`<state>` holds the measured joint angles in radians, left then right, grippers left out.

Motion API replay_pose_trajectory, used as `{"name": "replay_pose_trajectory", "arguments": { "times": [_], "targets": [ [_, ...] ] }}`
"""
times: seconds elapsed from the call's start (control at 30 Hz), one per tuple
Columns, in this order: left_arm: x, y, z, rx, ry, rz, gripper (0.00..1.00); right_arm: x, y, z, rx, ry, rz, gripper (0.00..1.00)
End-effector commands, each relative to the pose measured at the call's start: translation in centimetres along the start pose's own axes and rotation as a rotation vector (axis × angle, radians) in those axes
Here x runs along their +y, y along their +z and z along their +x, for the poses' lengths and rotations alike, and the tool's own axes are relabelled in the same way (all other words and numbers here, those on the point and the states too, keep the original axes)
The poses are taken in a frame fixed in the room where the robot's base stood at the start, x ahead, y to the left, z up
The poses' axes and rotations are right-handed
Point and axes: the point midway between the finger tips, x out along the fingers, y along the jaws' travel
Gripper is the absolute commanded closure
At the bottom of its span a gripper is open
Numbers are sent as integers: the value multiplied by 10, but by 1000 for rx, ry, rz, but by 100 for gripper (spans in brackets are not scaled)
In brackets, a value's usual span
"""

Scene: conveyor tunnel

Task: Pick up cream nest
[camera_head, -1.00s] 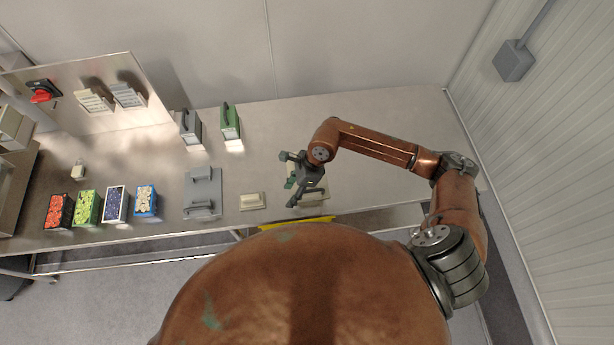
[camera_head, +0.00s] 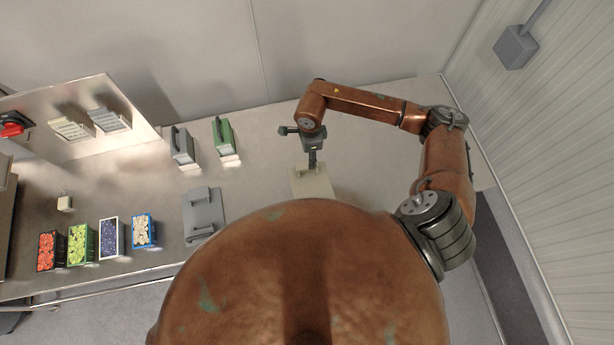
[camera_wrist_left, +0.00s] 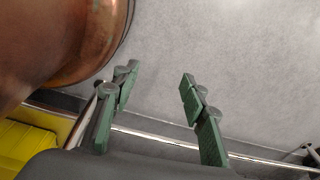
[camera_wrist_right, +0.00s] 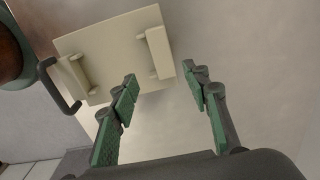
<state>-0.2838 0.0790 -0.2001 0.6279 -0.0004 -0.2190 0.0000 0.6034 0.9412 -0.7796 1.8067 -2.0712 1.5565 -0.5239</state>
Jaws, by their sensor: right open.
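The cream nest (camera_wrist_right: 110,50) is a flat cream plate with two raised cream blocks. In the head view (camera_head: 313,183) it lies on the bench just in front of my right gripper (camera_head: 313,162), its near part hidden behind my body. In the right wrist view my right gripper (camera_wrist_right: 162,78) is open and empty. One raised block shows beyond and between its fingertips; I cannot tell whether they touch it. My left gripper (camera_wrist_left: 158,75) is open and empty in the left wrist view, with grey floor beyond it. It is not visible in the head view.
A grey plate with handles (camera_head: 203,213) lies left of the nest. Several coloured bins, one with red contents (camera_head: 46,252), stand further left. Grey (camera_head: 182,146) and green (camera_head: 223,136) handled blocks stand behind. A dark curved bar (camera_wrist_right: 47,80) is beside the nest. The bench right of it is clear.

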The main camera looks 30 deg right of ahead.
Motion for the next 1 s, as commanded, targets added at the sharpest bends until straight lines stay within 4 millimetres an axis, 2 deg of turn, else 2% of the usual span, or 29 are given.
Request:
{"name": "replay_pose_trajectory", "arguments": {
  "times": [0.13,0.3,0.4,0.63,0.87,1.0],
  "targets": [
    [1,10,-2,-12,1,-3,60,0,5,16,-1,5,-7,57],
    [3,33,-7,-41,2,-8,60,-3,9,33,-1,4,-11,57],
    [3,38,-10,-47,3,-9,60,-6,13,47,-3,5,-10,57],
    [2,22,-12,-27,1,-6,60,-8,12,73,-2,3,-10,57],
    [0,6,-11,-7,0,-3,60,-8,11,75,-1,2,-10,57],
    [0,8,-11,-10,0,-3,60,-8,11,75,-1,2,-9,65]
  ]
}}
